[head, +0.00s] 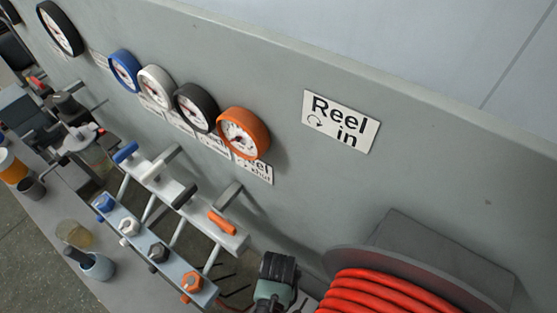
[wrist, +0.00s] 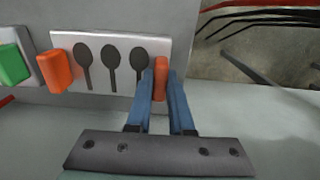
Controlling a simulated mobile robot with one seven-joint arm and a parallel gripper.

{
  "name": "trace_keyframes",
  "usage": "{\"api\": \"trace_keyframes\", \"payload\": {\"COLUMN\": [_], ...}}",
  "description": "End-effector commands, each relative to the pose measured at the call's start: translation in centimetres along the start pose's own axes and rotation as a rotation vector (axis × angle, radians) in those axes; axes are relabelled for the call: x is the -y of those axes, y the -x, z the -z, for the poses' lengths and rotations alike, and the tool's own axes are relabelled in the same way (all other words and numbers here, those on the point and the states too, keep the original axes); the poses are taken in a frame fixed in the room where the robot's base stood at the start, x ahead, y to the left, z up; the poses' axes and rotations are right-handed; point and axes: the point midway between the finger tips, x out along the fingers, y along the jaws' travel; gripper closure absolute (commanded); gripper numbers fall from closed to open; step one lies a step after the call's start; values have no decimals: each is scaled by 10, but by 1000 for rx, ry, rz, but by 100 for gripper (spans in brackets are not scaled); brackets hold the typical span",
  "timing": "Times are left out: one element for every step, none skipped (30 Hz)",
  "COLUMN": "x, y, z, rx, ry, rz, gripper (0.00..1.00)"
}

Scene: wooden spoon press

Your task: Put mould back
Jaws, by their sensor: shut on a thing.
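In the wrist view my gripper (wrist: 161,82) has two blue fingers, shut on a small orange piece (wrist: 160,70). The piece is upright at the right end of a white panel (wrist: 95,40) with three dark spoon shapes. I cannot make out my gripper in the head view.
A green block (wrist: 12,62) and an orange block (wrist: 54,71) stand left of the panel. Dark rods (wrist: 270,20) lie at the upper right. The head view shows gauges (head: 243,131), a valve rack (head: 185,200), a red hose reel (head: 400,295) and cups (head: 96,267).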

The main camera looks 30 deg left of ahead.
Motion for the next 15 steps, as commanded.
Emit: {"api": "trace_keyframes", "payload": {"x": [0, 0, 0, 0, 0, 0, 0, 0, 0, 0, 0, 0, 0, 0, 0], "y": [1, 1, 0, -1, -2, -3, -2, -2, -2, -2, -2, -2, -2, -2, -2], "z": [1, 1, 1, 1, 1, 0, 0, 0, 0, 0, 0, 0, 0, 0, 0], "rx": [-3, -3, -3, -3, -3, 0, 0, 0, 0, 0, 0, 0, 0, 0, 0], "ry": [0, 0, 0, 0, 0, 0, 0, 0, 0, 0, 0, 0, 0, 0, 0], "rz": [0, 0, 0, 0, 0, 0, 0, 0, 0, 0, 0, 0, 0, 0, 0], "gripper": [100, 100, 100, 100, 100, 75, 70, 64, 57, 52, 50, 50, 50, 50, 50]}}
